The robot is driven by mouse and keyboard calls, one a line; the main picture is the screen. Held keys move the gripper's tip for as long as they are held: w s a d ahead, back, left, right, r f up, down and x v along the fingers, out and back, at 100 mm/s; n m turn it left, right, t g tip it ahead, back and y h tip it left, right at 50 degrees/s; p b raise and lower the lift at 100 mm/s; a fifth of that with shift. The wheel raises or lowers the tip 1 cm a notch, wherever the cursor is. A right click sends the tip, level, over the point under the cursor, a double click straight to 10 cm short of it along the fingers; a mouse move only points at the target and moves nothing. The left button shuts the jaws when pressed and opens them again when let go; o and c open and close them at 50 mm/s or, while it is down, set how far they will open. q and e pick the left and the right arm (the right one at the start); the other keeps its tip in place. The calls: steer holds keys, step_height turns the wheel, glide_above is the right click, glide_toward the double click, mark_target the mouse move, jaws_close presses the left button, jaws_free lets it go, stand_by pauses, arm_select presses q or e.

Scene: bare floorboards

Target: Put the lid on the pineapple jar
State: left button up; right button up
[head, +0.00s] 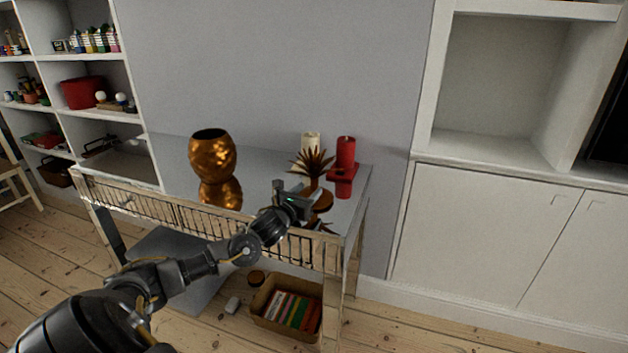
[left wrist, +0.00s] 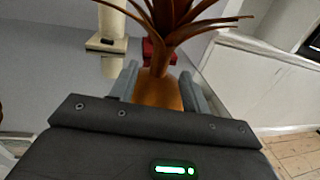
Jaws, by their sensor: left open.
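The pineapple jar (head: 212,158) is a shiny copper-gold vessel with an open dark top. It stands upright on the left half of the mirrored table. The lid (head: 312,163) is a brown crown of spiky leaves on a rounded orange-brown base, upright near the table's right end. My left gripper (head: 303,198) is at the lid. In the left wrist view its two fingers (left wrist: 158,88) are open, one on each side of the lid's base (left wrist: 157,95). I cannot tell whether they touch it. The gripper partly hides the base. My right gripper is not in view.
A red candle (head: 346,152) on a red holder and a cream candle (head: 311,141) stand close behind the lid. The mirrored tabletop (head: 262,168) between jar and lid is clear. A basket of books (head: 290,305) sits below. A wall rises behind.

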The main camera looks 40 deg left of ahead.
mark_target(312, 186)
arm_select(q)
steer(key=w, duration=0.2)
steer(key=w+a, duration=0.1)
steer(key=w, duration=0.2)
steer(key=shift+s, duration=0.1)
jaws_close()
